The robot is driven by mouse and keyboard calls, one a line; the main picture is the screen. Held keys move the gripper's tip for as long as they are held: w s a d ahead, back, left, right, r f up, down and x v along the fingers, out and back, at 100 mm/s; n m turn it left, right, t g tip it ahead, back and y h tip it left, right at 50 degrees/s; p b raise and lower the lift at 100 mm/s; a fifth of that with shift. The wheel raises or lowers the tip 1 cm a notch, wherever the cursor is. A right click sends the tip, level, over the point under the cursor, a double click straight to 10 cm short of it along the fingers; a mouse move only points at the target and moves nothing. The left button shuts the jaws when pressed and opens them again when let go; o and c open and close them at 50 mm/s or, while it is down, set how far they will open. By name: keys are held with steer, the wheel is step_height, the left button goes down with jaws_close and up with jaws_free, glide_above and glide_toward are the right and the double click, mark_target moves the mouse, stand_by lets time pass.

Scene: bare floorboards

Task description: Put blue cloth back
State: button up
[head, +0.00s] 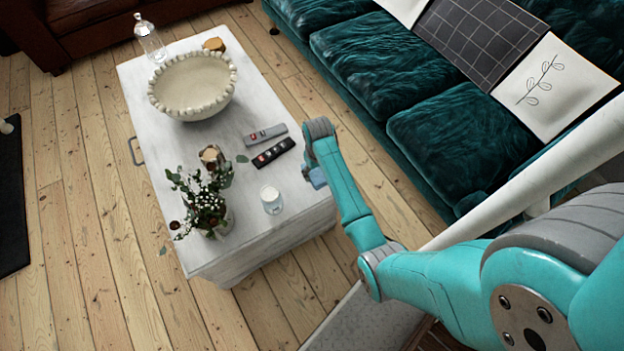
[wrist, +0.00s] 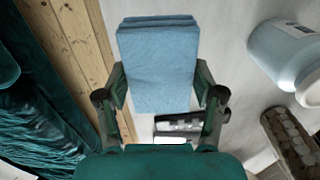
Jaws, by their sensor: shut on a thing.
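The blue cloth (wrist: 158,65) is a folded, flat light-blue pad between my two fingers in the wrist view. My gripper (wrist: 160,98) is shut on it. In the head view only a small part of the cloth (head: 317,178) shows below my wrist, at the right edge of the pale coffee table (head: 240,170). My gripper's fingers are mostly hidden there by my arm. In the wrist view the tabletop lies behind the cloth; I cannot tell how high the cloth is above it.
Two remotes (head: 268,143) lie left of my gripper. A white candle (head: 271,199), a flower vase (head: 208,207), a copper-coloured holder (head: 211,157), a large beaded bowl (head: 192,85) and a glass bottle (head: 149,38) stand on the table. A teal sofa (head: 440,130) is to the right.

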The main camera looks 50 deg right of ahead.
steer(key=shift+f, duration=3.6)
steer(key=o, duration=1)
steer(key=shift+r, duration=0.1)
